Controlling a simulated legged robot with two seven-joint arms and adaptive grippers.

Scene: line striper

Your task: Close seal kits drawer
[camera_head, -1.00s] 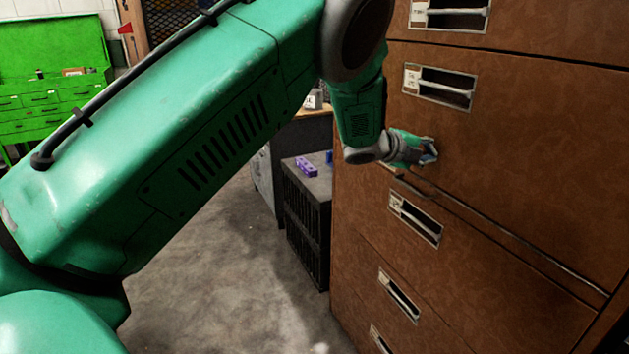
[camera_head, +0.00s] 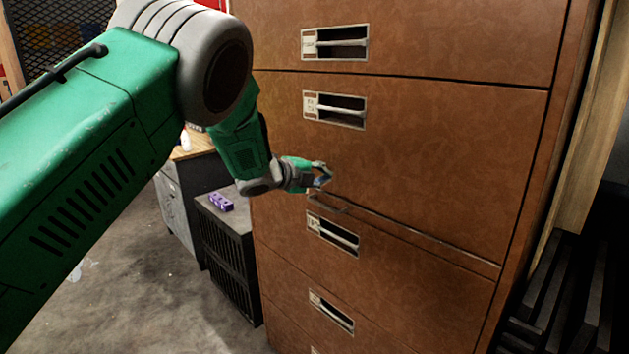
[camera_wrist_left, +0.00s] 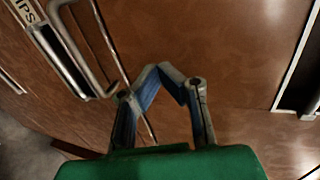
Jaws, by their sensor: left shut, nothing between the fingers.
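A tall brown cabinet with stacked drawers fills the middle and right of the head view. No drawer label is readable enough there to pick out the seal kits drawer. My left gripper (camera_head: 324,177) is shut and empty, in front of the lower left of a large drawer front (camera_head: 420,160). It is below that drawer's recessed handle (camera_head: 340,109) and above the handle of the drawer beneath (camera_head: 333,233). In the left wrist view its fingertips (camera_wrist_left: 166,70) meet before the brown front; contact is unclear. A partly cut label (camera_wrist_left: 22,12) ends in "IPS". My right gripper is out of view.
A thin metallic edge (camera_head: 420,236) runs along the seam under the large drawer. A low dark cabinet with a purple object (camera_head: 220,202) on top stands left of the drawers. Dark slatted objects (camera_head: 565,295) stand at the lower right. Grey floor is open at left.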

